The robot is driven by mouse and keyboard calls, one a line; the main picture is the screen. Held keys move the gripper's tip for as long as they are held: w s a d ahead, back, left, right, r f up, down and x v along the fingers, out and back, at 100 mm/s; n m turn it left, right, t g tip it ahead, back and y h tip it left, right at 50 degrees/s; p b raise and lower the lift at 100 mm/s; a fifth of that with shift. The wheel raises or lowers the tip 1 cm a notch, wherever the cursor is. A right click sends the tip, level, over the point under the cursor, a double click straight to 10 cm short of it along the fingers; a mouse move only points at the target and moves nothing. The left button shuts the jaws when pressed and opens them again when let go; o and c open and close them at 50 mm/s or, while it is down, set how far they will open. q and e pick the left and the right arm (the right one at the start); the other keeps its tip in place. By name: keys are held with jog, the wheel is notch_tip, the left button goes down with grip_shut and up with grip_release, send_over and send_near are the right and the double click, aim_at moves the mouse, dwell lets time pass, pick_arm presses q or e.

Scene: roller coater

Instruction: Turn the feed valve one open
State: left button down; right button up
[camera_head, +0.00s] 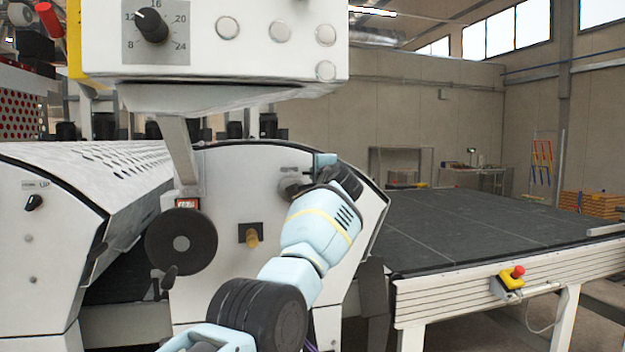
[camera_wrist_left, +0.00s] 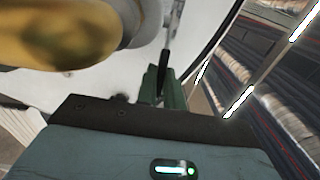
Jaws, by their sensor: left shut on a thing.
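The feed valve (camera_head: 290,187) is a round grey fitting on the white side panel of the coater, under a small label. My left gripper (camera_head: 325,162) is at its upper right, and my wrist hides part of it. In the left wrist view, the green fingers (camera_wrist_left: 164,88) are shut on a thin dark lever (camera_wrist_left: 168,58), which runs up along a grey round body (camera_wrist_left: 150,22). A large blurred yellow-brown part (camera_wrist_left: 60,32) is close at the upper left; I cannot tell which part it is. My right gripper is not in view.
A yellow knob (camera_head: 252,237) and a black handwheel (camera_head: 181,243) are on the panel, left of my arm. A control box (camera_head: 225,60) overhangs above. A dark conveyor table (camera_head: 470,228) with a red emergency stop (camera_head: 517,272) extends to the right.

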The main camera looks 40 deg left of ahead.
pick_arm(q)
jog(key=shift+r, duration=0.1)
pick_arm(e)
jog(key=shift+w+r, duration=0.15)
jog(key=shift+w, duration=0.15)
pick_arm(q)
jog(key=c, duration=1.9)
grip_release()
jog(key=o, duration=0.4)
jog(key=shift+d, duration=0.1)
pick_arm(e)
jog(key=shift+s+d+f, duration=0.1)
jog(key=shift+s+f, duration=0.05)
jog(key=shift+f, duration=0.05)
pick_arm(q)
jog(key=shift+p+v, duration=0.85)
jog(key=shift+v, duration=3)
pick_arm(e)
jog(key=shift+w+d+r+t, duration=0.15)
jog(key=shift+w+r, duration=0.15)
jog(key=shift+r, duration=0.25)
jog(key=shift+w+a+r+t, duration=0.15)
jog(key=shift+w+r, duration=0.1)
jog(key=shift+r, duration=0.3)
